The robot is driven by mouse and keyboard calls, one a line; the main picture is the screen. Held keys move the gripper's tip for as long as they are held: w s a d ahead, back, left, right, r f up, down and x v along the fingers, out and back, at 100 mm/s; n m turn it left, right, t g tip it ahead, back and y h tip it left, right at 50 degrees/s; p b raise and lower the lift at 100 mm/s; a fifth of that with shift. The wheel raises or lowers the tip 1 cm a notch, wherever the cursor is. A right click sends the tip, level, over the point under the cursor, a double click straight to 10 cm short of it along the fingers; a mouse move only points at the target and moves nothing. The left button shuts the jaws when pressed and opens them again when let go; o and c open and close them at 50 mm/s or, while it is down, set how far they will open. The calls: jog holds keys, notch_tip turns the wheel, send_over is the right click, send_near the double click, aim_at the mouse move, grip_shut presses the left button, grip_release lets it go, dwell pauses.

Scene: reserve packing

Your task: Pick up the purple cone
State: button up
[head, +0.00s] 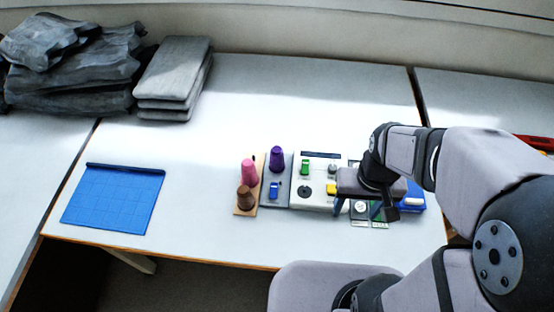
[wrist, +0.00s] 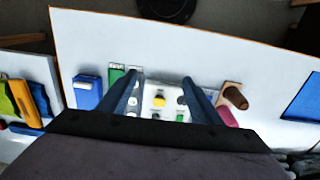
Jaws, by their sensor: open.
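The purple cone (head: 277,158) stands upright on a dark grey plate (head: 270,199) near the middle of the table in the head view, behind a small blue piece (head: 274,190). I cannot make the cone out in the wrist view. My gripper (head: 359,209) is open and empty, to the right of the cone and apart from it, over the right part of the white panel. In the wrist view its two fingers (wrist: 160,100) are spread, with a yellow piece (wrist: 159,101) on the panel showing between them.
A pink cone (head: 249,172) and a brown cone (head: 245,199) stand on a tan board just left. The white panel (head: 312,200) carries a green piece (head: 305,168). A blue mat (head: 114,198) lies left; grey stacks (head: 174,75) stand behind. The table between mat and boards is clear.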

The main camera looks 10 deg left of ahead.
aim_at(276, 153)
jog(key=w+a+f+n+t+b, duration=0.1)
jog(key=w+a+f+b, duration=0.3)
jog(key=w+b, duration=0.35)
jog(key=w+a+f+t+b, duration=0.2)
jog(key=w+a+f+b, duration=0.25)
jog(key=w+b, duration=0.3)
jog(key=w+a+f+t+b, duration=0.1)
jog(key=w+a+b, duration=0.1)
jog(key=a+b, duration=0.2)
jog(key=w+a+f+t+b, duration=0.1)
jog(key=w+a+f+b, duration=0.1)
jog(key=b, duration=0.4)
jog(key=w+a+f+b, duration=0.1)
jog(key=w+a+b, duration=0.3)
jog(key=a, duration=0.1)
jog(key=shift+a+f+n+t+b, duration=0.3)
jog(key=shift+a+f+t+b, duration=0.05)
jog(key=shift+f+t+b, duration=0.05)
jog(key=shift+w+a+f+m+t+b, duration=0.2)
jog(key=shift+w+m+b, duration=0.2)
jog(key=shift+b, duration=0.2)
jog(key=shift+w+a+f+m+t+b, duration=0.1)
jog(key=shift+w+a+m+b, duration=0.15)
jog(key=shift+m+b, duration=0.3)
jog(key=shift+w, duration=0.1)
jog(key=shift+x, duration=3.6)
jog(key=c, duration=1.2)
